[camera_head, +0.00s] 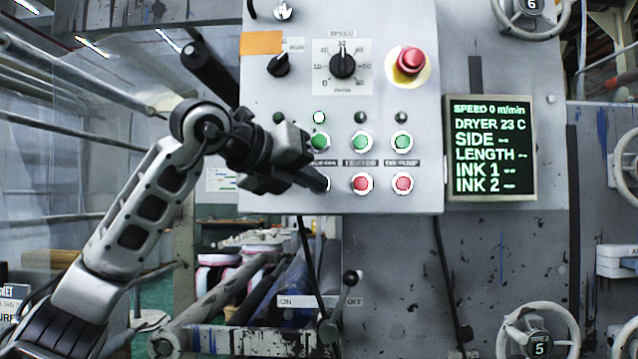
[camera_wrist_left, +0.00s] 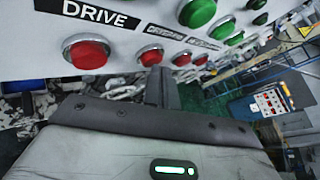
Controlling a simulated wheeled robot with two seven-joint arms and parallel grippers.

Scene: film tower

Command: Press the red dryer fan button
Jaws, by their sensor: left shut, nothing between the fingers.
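The red dryer fan button (camera_wrist_left: 150,54) shows in the left wrist view, just right of the red button under the DRIVE label. In the head view its red face is hidden behind my left gripper (camera_head: 321,183). My left gripper is shut and empty, its fingertips at the lower left of the button panel (camera_head: 425,118). In the left wrist view the fingers (camera_wrist_left: 160,77) point up at the button, tips overlapping its lower right edge. I cannot tell whether they touch it. The green button (camera_head: 319,141) above has a lit lamp (camera_head: 319,117) over it. My right gripper is not in view.
The red heater button (camera_head: 361,184) and red ink pump button (camera_head: 402,184) sit close to the right. A red emergency knob (camera_head: 410,61) and speed dial (camera_head: 343,62) are above. A display (camera_head: 491,150) reads speed 0. An ON/OFF lever (camera_head: 350,279) is below.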

